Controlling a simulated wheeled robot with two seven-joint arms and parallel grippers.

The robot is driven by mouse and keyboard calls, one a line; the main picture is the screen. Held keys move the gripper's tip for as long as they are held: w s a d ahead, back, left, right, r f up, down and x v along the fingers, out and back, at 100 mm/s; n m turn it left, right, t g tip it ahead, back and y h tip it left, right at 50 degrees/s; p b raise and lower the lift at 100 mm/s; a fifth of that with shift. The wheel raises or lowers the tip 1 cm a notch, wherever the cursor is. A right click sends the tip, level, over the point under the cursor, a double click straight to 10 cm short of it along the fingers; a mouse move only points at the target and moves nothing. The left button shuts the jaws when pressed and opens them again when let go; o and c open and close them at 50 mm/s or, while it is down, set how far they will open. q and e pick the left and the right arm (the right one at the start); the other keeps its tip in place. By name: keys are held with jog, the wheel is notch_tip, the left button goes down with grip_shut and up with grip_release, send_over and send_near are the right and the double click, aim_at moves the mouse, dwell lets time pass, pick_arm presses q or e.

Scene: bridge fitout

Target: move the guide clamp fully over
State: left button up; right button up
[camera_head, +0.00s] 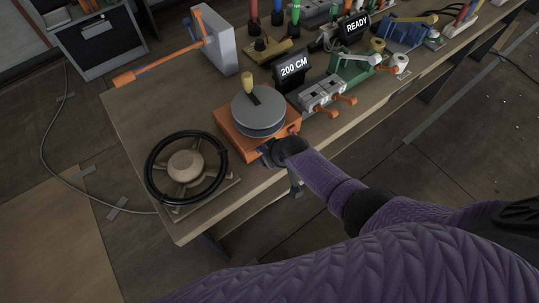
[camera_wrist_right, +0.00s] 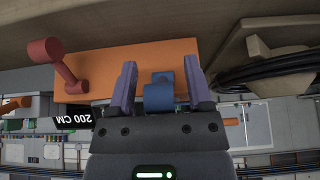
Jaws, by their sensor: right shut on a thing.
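The orange-based device (camera_head: 228,128) with a grey disc (camera_head: 257,112) on top stands at the bench's near edge. A blue piece on its front face, which looks like the guide clamp (camera_wrist_right: 159,95), sits between the fingers of my right gripper (camera_wrist_right: 160,78). In the head view my right gripper (camera_head: 270,153) is at the device's front side, and the blue piece is mostly hidden there. The fingers are shut on the blue piece, close to the orange face (camera_wrist_right: 130,62). My left gripper is not in view.
A red knobbed lever (camera_wrist_right: 62,68) sticks out from the same orange face beside the gripper. A black handwheel (camera_head: 186,168) lies left of the device. A sign (camera_head: 293,67) reading 200 CM and grey blocks with orange levers (camera_head: 321,94) stand to its right.

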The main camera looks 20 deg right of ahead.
jog(key=o, duration=1.3)
jog(key=shift+r, duration=0.15)
jog(key=p+v, duration=0.6)
jog(key=v, duration=0.3)
jog(key=shift+s+d+r+p, duration=0.15)
jog(key=shift+r+p, duration=0.1)
jog(key=shift+p, duration=0.15)
jog(key=shift+f, duration=0.1)
